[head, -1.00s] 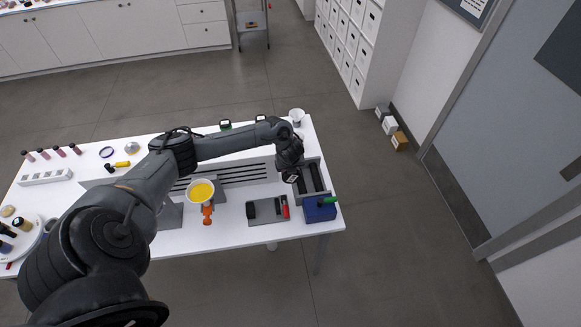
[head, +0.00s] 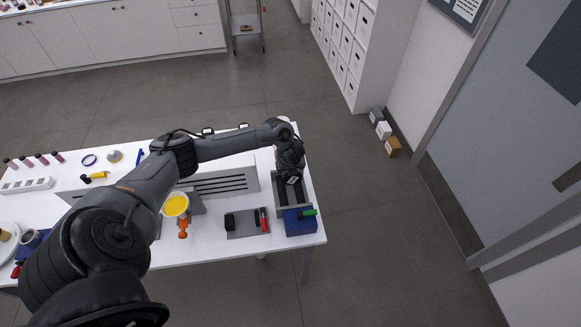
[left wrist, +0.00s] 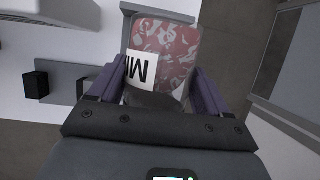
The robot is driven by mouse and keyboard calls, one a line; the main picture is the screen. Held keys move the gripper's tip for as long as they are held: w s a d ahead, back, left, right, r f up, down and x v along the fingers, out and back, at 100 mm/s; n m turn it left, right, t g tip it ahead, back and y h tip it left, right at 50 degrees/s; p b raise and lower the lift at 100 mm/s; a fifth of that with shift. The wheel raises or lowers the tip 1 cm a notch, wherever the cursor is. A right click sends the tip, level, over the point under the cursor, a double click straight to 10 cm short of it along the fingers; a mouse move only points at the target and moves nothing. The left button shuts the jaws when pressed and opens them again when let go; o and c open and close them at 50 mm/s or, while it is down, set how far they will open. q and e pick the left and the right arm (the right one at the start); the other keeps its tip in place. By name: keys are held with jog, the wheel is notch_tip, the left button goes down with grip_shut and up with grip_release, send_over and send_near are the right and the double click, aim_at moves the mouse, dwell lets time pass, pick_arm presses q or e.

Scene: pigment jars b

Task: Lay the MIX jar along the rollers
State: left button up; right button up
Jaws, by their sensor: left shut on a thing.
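The MIX jar (left wrist: 168,45) has a red and white mottled body, a dark lid end, and a white label whose letters "MI" show. In the left wrist view it sits between the purple fingers of my left gripper (left wrist: 157,82), which is shut on it. In the head view my left gripper (head: 290,176) is above the roller unit (head: 308,188), a grey frame with dark rollers at the table's right end. The gripper and arm hide part of the rollers and the jar there. I cannot tell whether the jar touches them. My right gripper is not in view.
A grey slotted unit (head: 225,181) and a yellow-filled bowl (head: 175,205) are farther left.

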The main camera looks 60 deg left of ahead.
pick_arm(q)
jog(key=shift+r, duration=0.1)
jog(key=shift+r, duration=0.1)
notch_tip(320, 180, down, 12)
jog(key=b, duration=0.9)
jog(key=shift+r, duration=0.25)
jog(key=shift+f+b, duration=0.4)
jog(key=shift+f, duration=0.25)
dwell(0.8)
dwell(0.5)
jog(key=o, duration=1.1)
